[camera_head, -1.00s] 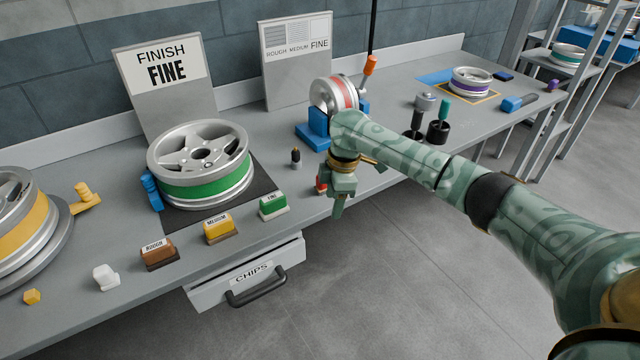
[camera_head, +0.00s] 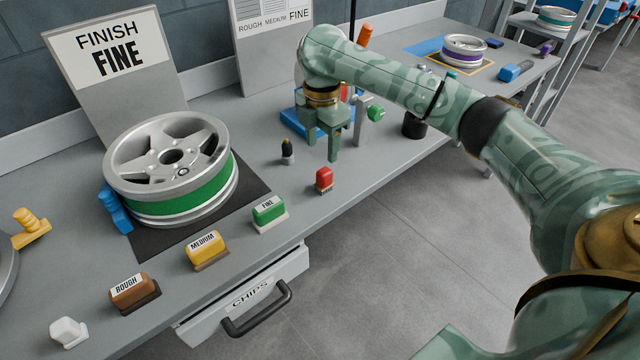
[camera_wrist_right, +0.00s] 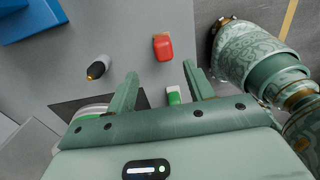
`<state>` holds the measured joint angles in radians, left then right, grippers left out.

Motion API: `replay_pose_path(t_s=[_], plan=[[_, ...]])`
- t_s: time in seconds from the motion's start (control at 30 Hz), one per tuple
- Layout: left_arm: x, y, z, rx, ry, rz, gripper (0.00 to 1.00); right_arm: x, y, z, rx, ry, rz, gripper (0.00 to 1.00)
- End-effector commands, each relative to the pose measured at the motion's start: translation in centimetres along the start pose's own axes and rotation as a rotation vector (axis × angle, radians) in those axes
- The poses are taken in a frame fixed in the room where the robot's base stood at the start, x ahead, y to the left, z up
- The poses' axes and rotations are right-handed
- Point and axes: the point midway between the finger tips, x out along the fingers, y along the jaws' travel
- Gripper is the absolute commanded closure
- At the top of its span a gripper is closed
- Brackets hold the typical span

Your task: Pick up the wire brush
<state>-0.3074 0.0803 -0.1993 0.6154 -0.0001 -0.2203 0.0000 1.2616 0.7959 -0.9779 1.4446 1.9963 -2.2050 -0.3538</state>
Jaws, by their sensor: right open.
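The wire brush (camera_head: 324,179) appears to be the small red-topped block with brownish bristles below. It stands on the grey bench near its front edge, right of the green FINE block (camera_head: 268,213). My right gripper (camera_head: 322,150) is open, pointing down, its fingers above and just behind the brush in the head view. In the right wrist view the red brush (camera_wrist_right: 163,47) lies beyond the two spread fingers (camera_wrist_right: 160,82), roughly centred between them and apart from both. Nothing is between the fingers. My left gripper is not in view.
A wheel with a green band (camera_head: 175,170) sits on a dark mat at left. MEDIUM (camera_head: 206,248) and ROUGH (camera_head: 134,291) blocks line the front edge. A small dark pointed item (camera_head: 287,152) stands left of the gripper. The CHIPS drawer (camera_head: 250,295) juts out below.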

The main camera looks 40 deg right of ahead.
Motion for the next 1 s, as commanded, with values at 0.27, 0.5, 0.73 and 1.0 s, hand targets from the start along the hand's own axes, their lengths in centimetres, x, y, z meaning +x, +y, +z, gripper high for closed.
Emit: replay_pose_path(t_s=[0.27,0.5,0.73,1.0], plan=[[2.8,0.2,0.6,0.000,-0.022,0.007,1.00,4.9,0.0,0.0,0.002,0.001,-0.002,0.47],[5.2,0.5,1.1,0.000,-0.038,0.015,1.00,8.2,-0.6,0.3,0.001,0.000,-0.007,0.47],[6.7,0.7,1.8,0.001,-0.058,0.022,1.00,10.2,-0.7,0.3,0.002,-0.001,0.000,0.47],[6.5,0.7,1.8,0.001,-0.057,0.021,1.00,9.9,-0.8,0.3,0.002,-0.001,0.003,0.61]])
